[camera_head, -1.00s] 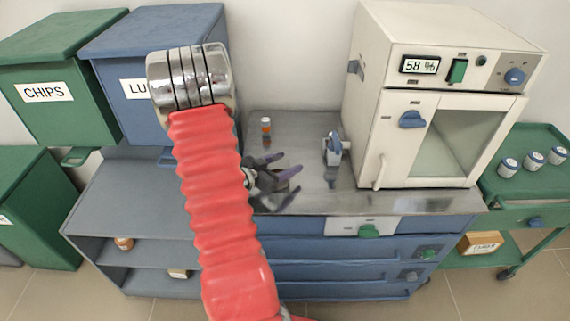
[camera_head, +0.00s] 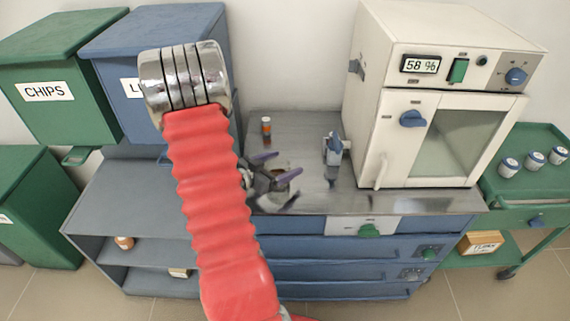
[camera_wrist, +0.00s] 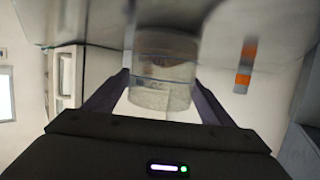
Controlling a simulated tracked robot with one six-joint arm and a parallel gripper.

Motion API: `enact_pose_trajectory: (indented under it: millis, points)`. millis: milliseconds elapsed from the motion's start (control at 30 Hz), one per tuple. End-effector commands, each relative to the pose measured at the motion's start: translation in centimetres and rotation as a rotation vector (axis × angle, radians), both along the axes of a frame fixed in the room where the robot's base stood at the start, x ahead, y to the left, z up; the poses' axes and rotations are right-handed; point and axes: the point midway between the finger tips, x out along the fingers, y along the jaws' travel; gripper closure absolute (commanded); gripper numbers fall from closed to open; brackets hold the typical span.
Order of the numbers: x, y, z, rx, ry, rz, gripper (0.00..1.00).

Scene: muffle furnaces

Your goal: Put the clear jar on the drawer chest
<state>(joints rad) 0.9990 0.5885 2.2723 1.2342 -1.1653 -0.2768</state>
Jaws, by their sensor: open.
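The clear jar (camera_wrist: 160,82) shows in the wrist view between my two fingers, with a pale label or contents; the picture is blurred. My gripper (camera_wrist: 158,92) is open around it, one purple finger on each side; I cannot tell whether either touches it. In the head view my gripper (camera_head: 287,165) is low over the metal top of the drawer chest (camera_head: 330,262), with a small brownish shape (camera_head: 284,181) by the fingers that may be the jar. My red arm sleeve hides part of this area.
Blue (camera_head: 160,50) and green (camera_head: 55,75) bins are left. A green cart (camera_head: 537,190) with several jars is far right.

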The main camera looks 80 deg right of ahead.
Motion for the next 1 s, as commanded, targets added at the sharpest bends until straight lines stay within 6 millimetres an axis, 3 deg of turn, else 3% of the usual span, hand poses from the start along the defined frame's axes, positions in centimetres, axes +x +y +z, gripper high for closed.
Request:
enact_pose_trajectory:
  millis: [600,1000]
  points:
    - [4.6,7.1,2.6,0.000,-0.002,0.004,0.24]
    - [5.4,8.5,3.1,0.000,0.001,0.001,0.24]
